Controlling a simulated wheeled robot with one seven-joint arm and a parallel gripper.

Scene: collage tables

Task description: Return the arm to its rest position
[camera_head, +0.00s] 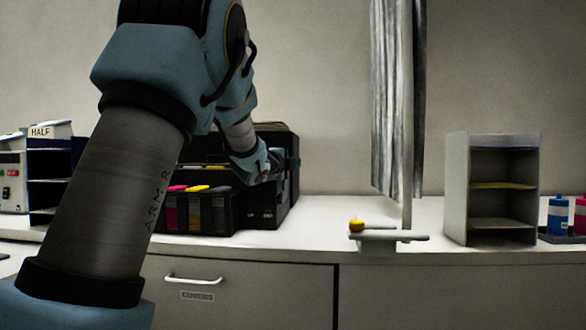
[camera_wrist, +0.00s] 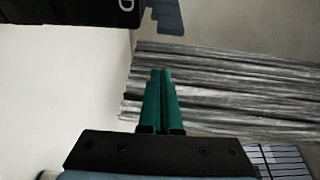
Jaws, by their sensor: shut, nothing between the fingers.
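My arm (camera_head: 128,190) rises from the lower left of the head view, bends at the top and comes down in front of the black printer-like box (camera_head: 272,143). My gripper (camera_wrist: 160,73) shows two green fingers pressed together, with nothing between them. In the head view its fingers are small and hard to make out against the dark box. In the wrist view, grey pleated hanging strips (camera_wrist: 225,90) lie beyond the fingertips. I cannot tell the exact gap between them.
A lever with a yellow knob (camera_head: 357,225) is at the front edge. A grey shelf unit (camera_head: 455,190) and blue bottle (camera_head: 558,214) stand right. A drawer (camera_head: 240,290) is closed.

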